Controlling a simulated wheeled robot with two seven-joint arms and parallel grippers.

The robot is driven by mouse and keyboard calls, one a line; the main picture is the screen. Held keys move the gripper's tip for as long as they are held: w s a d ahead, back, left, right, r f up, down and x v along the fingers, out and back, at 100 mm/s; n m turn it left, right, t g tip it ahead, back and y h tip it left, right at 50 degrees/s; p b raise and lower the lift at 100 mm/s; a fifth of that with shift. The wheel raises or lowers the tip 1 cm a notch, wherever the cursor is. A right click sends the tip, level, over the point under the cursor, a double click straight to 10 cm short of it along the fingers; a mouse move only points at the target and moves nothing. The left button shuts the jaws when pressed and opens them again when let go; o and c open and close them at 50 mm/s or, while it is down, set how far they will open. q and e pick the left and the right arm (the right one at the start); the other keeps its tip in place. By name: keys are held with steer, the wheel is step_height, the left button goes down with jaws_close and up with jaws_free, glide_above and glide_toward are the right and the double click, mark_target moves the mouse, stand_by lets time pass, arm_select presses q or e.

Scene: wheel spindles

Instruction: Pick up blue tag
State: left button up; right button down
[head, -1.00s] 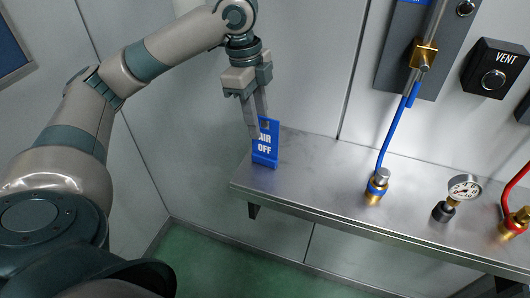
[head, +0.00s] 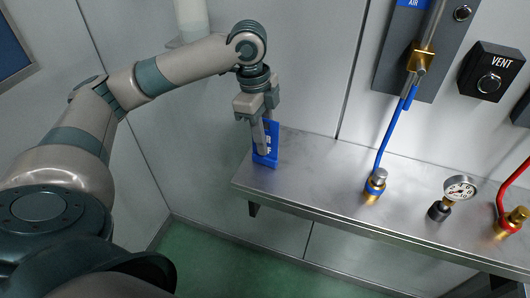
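The blue tag (head: 273,153) with white lettering stands upright near the left end of the metal shelf. My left gripper (head: 265,146) points down at the tag, and its fingers cover part of the lettering. The fingertips overlap the tag's upper and middle part in the head view. I cannot tell whether the fingers are closed on it or only around or in front of it. The tag's foot appears to rest on the shelf. My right gripper is not in view.
The metal shelf (head: 320,180) runs to the right along the wall. On it stand a brass fitting with a blue hose (head: 383,143), a pressure gauge (head: 460,189) and a red hose fitting (head: 516,217). A VENT box (head: 494,69) is on the wall. The shelf between tag and blue hose is clear.

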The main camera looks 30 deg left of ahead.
arm_select(q)
jaws_close()
stand_by(1.5)
